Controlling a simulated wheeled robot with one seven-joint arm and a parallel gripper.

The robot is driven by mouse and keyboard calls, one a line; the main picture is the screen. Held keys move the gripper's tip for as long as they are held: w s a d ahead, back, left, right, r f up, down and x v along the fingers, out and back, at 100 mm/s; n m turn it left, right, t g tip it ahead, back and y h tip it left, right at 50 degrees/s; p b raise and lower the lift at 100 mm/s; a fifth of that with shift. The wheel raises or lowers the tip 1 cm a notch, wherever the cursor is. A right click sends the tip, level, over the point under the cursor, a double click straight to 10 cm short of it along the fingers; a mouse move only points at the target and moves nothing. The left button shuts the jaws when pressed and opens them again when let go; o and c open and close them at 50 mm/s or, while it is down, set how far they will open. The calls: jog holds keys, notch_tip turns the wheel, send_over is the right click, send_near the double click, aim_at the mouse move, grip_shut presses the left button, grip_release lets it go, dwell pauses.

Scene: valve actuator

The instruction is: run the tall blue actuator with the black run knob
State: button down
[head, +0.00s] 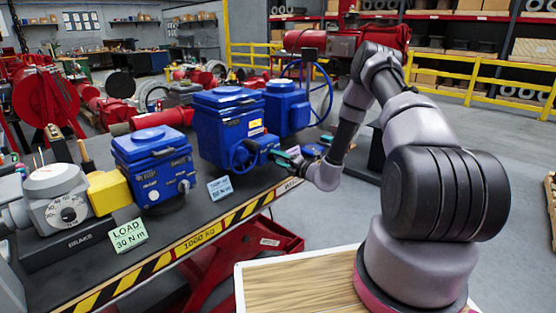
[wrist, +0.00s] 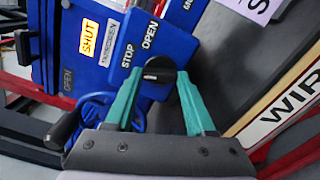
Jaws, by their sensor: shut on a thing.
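The tall blue actuator (head: 221,128) stands on the dark bench in the head view, with a small blue handwheel (head: 243,156) at its front. In the wrist view its blue housing (wrist: 112,15) carries a lit orange window reading SHUT. The black run knob (wrist: 158,66) sits on the blue part marked STOP and OPEN, its pale pointer line showing. My gripper (wrist: 156,78) has its teal fingers on either side of the knob and is shut on it. In the head view my gripper (head: 288,156) is at the actuator's right side, where the knob is hidden.
A shorter blue actuator (head: 153,168) stands to the left, beside a grey dial unit (head: 62,200) with a yellow block. Another blue actuator (head: 287,107) with a large handwheel stands behind. In the wrist view the blue handwheel (wrist: 95,108) lies close to my left finger.

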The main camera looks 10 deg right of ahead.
jog(key=shift+d+m, duration=0.1)
jog(key=shift+m, duration=1.6)
jog(key=shift+c, duration=1.2)
grip_release()
jog(key=v, duration=1)
jog(key=shift+s+d, duration=0.2)
jog(key=shift+s, duration=0.15)
